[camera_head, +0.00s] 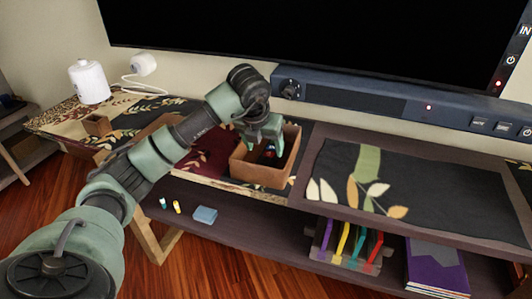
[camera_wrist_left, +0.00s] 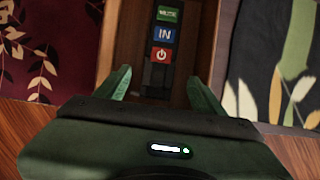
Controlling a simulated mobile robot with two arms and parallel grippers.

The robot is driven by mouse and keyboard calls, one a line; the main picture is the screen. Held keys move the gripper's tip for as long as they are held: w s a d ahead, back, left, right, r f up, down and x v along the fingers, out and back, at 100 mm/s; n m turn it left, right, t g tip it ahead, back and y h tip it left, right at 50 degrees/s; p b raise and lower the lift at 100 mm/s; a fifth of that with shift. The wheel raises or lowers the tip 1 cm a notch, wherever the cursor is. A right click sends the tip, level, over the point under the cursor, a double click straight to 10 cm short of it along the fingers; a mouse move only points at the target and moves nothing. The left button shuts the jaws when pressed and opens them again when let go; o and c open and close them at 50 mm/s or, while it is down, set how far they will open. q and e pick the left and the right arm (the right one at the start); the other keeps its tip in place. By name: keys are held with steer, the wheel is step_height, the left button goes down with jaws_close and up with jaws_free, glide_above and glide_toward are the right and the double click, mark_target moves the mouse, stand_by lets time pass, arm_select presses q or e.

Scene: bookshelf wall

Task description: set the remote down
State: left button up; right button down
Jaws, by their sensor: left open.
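The remote (camera_wrist_left: 163,68) is dark, with green, blue and red buttons. It lies inside a brown box (camera_head: 258,174), and a small part of it (camera_head: 270,151) shows in the head view below my left gripper. My left gripper (camera_head: 266,143) points down into the box. In the left wrist view my left gripper (camera_wrist_left: 158,88) has its fingers spread, one on each side of the remote's near end, with gaps to it. The box's walls (camera_wrist_left: 108,40) show on both sides there. My right gripper is not in view.
A soundbar (camera_head: 340,97) runs behind the box, under a large dark screen (camera_head: 330,35). A dark floral cloth (camera_head: 420,180) covers the surface to the right.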

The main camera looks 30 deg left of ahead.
arm_select(q)
steer(key=shift+v, duration=2.7)
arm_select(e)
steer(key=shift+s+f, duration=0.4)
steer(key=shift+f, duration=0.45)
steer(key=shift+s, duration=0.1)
